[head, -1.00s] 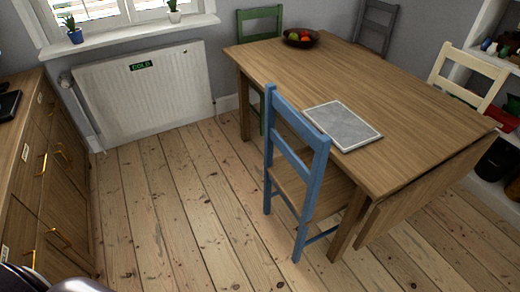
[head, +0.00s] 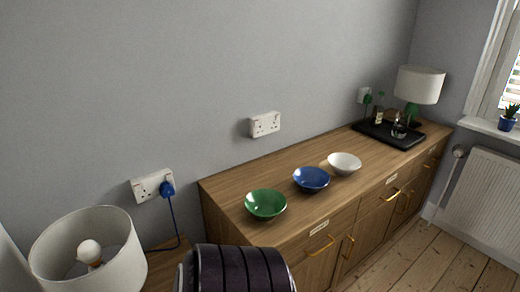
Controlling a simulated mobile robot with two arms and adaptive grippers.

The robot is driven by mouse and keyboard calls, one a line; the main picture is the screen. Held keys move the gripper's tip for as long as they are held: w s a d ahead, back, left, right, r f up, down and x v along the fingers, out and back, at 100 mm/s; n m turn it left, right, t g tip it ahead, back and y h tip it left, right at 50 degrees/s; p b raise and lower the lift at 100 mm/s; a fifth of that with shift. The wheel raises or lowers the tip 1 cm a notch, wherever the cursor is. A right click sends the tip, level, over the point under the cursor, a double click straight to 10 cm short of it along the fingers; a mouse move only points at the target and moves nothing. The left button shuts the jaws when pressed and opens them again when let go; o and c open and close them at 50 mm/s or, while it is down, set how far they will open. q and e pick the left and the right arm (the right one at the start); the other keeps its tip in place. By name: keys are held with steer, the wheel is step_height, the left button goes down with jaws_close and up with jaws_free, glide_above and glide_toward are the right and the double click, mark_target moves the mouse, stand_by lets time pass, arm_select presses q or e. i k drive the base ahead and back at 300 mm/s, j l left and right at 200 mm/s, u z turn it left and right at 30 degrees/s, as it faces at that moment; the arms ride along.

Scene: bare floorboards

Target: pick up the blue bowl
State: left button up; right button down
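The blue bowl (head: 311,179) stands upright on top of a wooden sideboard (head: 235,184), in the middle of a row of three bowls. A green bowl (head: 266,204) stands to its left, nearer the front left end. A white bowl (head: 344,163) stands to its right. The bowls look empty and a little apart from one another. Neither of my grippers shows in the head view. A dark ribbed part at the bottom edge looks like a piece of my own arm.
A black tray (head: 389,134) with small items and a lamp (head: 419,86) stand at the sideboard's far end. Another lamp (head: 88,254) is at lower left, near a plugged-in blue cord (head: 174,218). Wall sockets (head: 265,124) sit behind. Floorboards (head: 440,262) are clear at lower right.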

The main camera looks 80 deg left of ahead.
mark_target(311, 180)
steer(key=u, duration=2.1)
steer(key=i+l, duration=0.05)
steer(key=l, duration=0.05)
